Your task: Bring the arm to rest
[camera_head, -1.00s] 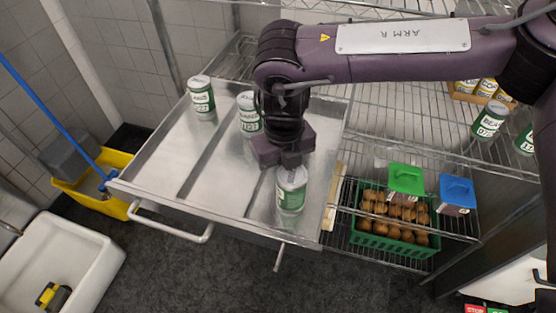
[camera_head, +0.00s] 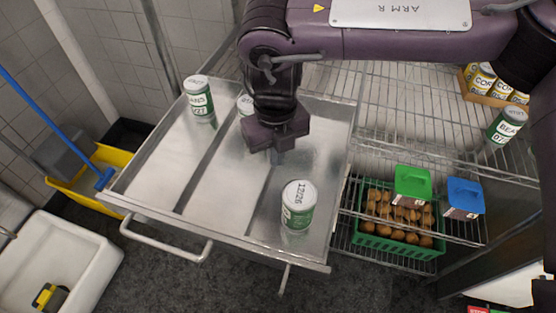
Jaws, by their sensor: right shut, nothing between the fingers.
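My right arm, purple and marked "ARM R", reaches in from the right across the upper middle. My right gripper (camera_head: 279,156) points down above the steel cart top, shut and empty. A green-and-white can (camera_head: 298,206) stands upright on the cart's front right part, below and to the right of the gripper, apart from it. A second can (camera_head: 198,96) stands at the back left. A third can (camera_head: 243,104) is mostly hidden behind my arm. My left gripper is not in view.
The steel cart top (camera_head: 150,181) has raised rims and a front handle (camera_head: 165,240). A wire shelf at right holds a green crate (camera_head: 385,243) of brown round items, and green (camera_head: 412,184) and blue (camera_head: 464,194) lidded boxes. A yellow bucket (camera_head: 110,157) and white sink (camera_head: 85,258) are at left.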

